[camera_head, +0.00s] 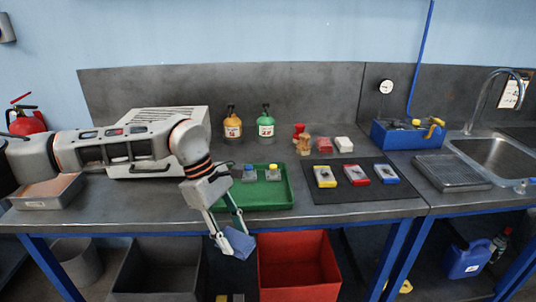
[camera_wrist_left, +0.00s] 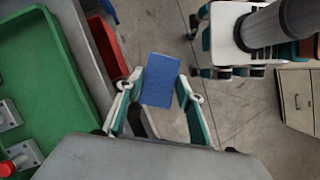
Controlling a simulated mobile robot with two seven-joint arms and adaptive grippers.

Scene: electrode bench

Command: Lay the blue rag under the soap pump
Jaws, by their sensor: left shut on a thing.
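My left gripper (camera_head: 231,246) is shut on the blue rag (camera_head: 240,242), a small flat blue rectangle. It holds the rag in the air in front of the bench's front edge, lower than the worktop. In the left wrist view the rag (camera_wrist_left: 161,80) sits between the two teal-lined fingers, with floor behind it. I cannot tell for sure which thing is the soap pump. An orange bottle (camera_head: 232,126) and a green bottle (camera_head: 265,126), both with dark tops, stand upright at the back of the bench. A small clear bluish object (camera_head: 525,186) is at the far right by the sink. My right gripper is out of view.
A green tray (camera_head: 285,200) with small blocks lies behind my left gripper. A dark mat (camera_head: 345,192) holds yellow, red and blue boxes. Open red (camera_head: 298,270) and grey bins stand below the bench. A blue toolbox (camera_head: 400,138) and sink (camera_head: 500,152) are right.

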